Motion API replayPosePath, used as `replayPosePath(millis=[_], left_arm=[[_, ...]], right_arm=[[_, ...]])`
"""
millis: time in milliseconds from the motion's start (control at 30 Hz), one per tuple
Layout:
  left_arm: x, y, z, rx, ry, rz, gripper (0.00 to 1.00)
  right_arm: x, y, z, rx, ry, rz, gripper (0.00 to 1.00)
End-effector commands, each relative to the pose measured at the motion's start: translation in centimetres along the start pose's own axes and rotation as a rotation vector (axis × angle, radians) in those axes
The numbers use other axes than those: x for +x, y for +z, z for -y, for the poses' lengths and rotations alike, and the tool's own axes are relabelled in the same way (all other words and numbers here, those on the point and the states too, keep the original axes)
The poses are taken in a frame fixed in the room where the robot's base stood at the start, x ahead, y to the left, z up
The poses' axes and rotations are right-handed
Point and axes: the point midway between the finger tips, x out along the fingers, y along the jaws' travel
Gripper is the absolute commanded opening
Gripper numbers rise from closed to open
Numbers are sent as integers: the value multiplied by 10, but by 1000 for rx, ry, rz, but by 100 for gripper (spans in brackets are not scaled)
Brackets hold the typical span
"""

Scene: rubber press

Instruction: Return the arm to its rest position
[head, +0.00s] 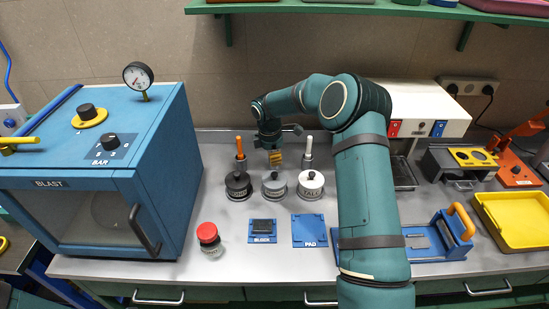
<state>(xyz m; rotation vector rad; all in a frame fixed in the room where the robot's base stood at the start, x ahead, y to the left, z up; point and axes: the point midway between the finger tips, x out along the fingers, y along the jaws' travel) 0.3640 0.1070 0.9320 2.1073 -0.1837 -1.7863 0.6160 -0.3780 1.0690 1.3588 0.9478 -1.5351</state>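My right arm rises from the bottom right and bends over to the left. Its dark gripper (277,143) points down above the middle one of three jars, the grey jar (274,190). A ridged yellow-orange piece (276,158) shows just under the gripper, above that jar. I cannot tell whether the fingers touch it, and their tips are too small to read. My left arm and gripper are out of view.
Block (262,238) and pad (309,240) plates lie in front; a yellow tray (520,222) sits right.

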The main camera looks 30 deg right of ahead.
Motion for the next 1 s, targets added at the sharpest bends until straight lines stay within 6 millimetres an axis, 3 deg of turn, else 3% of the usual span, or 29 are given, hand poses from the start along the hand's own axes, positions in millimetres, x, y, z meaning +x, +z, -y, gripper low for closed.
replayPosePath(millis=[1000], left_arm=[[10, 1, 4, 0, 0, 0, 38]], right_arm=[[18, -2, 0, 0, 0, 0, 0]])
